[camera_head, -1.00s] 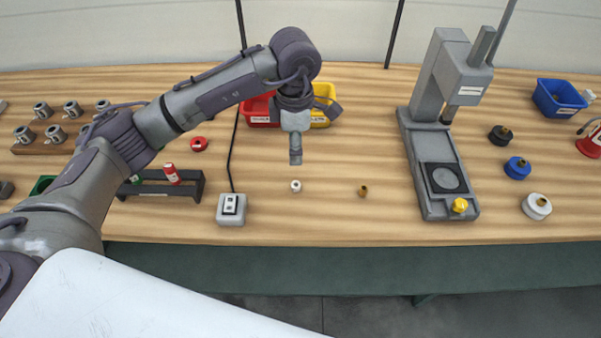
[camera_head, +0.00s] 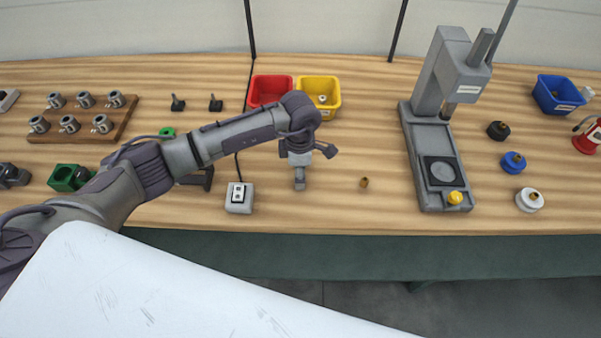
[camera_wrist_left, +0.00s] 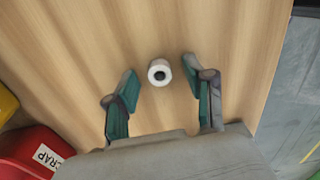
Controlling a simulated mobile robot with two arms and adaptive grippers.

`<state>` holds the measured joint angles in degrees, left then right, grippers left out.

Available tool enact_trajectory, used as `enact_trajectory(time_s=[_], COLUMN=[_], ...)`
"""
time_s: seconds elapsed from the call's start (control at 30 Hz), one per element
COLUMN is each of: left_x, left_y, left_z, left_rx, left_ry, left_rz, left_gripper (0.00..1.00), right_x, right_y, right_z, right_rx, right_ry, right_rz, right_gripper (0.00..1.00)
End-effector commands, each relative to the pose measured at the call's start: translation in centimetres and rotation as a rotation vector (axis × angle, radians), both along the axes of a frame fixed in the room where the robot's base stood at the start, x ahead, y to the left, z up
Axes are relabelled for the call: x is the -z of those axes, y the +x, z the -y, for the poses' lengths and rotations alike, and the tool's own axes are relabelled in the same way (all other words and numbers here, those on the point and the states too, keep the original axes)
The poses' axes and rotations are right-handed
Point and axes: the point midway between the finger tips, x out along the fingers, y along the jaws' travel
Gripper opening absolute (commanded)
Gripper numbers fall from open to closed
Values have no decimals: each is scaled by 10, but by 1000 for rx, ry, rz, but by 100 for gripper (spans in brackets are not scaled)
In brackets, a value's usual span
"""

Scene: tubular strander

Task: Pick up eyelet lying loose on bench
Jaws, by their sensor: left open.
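A small white ring-shaped eyelet (camera_wrist_left: 159,72) stands loose on the wooden bench, its dark hole showing in the left wrist view. My left gripper (camera_wrist_left: 160,70) is open, with its two fingertips apart on either side of the eyelet; contact is not visible. In the head view, my left gripper (camera_head: 299,186) points down low over the bench and hides the eyelet. A small brass-coloured piece (camera_head: 364,183) stands loose to the right of the gripper. My right gripper is not in view.
A red bin (camera_head: 271,79) and a yellow bin (camera_head: 334,110) stand behind the gripper. A grey switch box (camera_head: 239,207) is close on its left. A grey press (camera_head: 412,150) stands to the right. Bare bench surrounds the brass piece.

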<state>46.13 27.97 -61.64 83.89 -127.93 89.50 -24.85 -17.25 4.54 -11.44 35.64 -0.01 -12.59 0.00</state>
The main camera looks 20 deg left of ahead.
Motion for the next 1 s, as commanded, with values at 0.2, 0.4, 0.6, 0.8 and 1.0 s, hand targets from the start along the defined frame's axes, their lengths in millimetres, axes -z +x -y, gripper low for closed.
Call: enact_trajectory(time_s=[0.2,0.4,0.6,0.8,1.0], left_x=[0,0,0,-2,-17], left_y=[0,0,0,1,2], left_z=[0,0,0,0,-1], left_rx=[0,0,0,0,1], left_ry=[0,0,0,-1,-1], left_rz=[0,0,1,1,4], left_gripper=[47,14,6,6,6], right_x=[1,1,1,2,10], right_y=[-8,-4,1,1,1], right_z=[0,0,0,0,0], right_rx=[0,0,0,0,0], right_ry=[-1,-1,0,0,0], right_rz=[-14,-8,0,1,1], right_gripper=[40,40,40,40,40])
